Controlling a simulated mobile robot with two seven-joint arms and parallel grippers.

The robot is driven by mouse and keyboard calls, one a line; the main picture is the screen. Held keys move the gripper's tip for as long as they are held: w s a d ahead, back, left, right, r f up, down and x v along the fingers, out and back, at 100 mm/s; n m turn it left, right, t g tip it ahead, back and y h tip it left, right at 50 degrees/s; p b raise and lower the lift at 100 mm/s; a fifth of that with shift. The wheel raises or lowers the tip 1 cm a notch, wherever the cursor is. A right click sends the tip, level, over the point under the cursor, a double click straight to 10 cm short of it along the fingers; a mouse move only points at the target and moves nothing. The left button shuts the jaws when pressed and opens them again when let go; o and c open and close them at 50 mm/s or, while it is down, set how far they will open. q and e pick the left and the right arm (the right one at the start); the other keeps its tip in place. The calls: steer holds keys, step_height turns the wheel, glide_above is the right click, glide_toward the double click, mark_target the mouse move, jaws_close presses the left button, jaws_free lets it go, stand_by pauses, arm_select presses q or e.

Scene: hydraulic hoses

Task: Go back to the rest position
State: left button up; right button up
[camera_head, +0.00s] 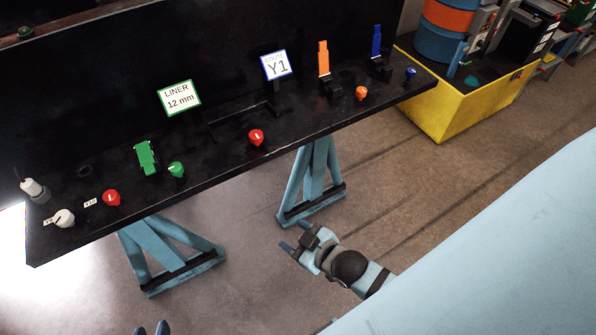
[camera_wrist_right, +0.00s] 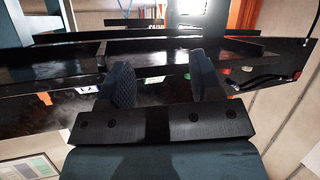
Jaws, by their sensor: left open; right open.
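My right gripper (camera_head: 296,237) hangs in the air in front of the black bench (camera_head: 222,170), over the floor and to the right of a blue trestle leg. In the right wrist view its two blue ribbed fingers (camera_wrist_right: 164,82) stand apart with nothing held between them. My left gripper (camera_head: 150,329) shows only as two blue fingertips at the bottom edge of the head view. The tips are apart, with nothing seen between them. The rest of the left gripper is out of the frame. Both grippers are clear of the bench top.
The bench carries a LINER 12 mm sign (camera_head: 179,97), a Y1 sign (camera_head: 276,65), a green block (camera_head: 146,158), an orange block (camera_head: 323,58), a blue block (camera_head: 376,41) and several coloured knobs. A yellow crate (camera_head: 462,110) stands at the right. Floor in front is clear.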

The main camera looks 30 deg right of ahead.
steer(key=shift+s+d+f, duration=0.1)
arm_select(q)
steer(key=f, duration=0.1)
steer(key=a+f, duration=0.1)
steer(key=s+f, duration=0.1)
steer(key=shift+a+f, duration=0.1)
steer(key=shift+a, duration=0.05)
arm_select(e)
steer(key=s+f+m, duration=0.1)
steer(key=s+g, duration=0.1)
steer(key=s+d+f+m, duration=0.1)
steer(key=s, duration=0.1)
steer(key=shift+d+f+m+g+h, duration=0.1)
steer(key=shift+f+m+g+h, duration=0.2)
steer(key=shift+f, duration=0.05)
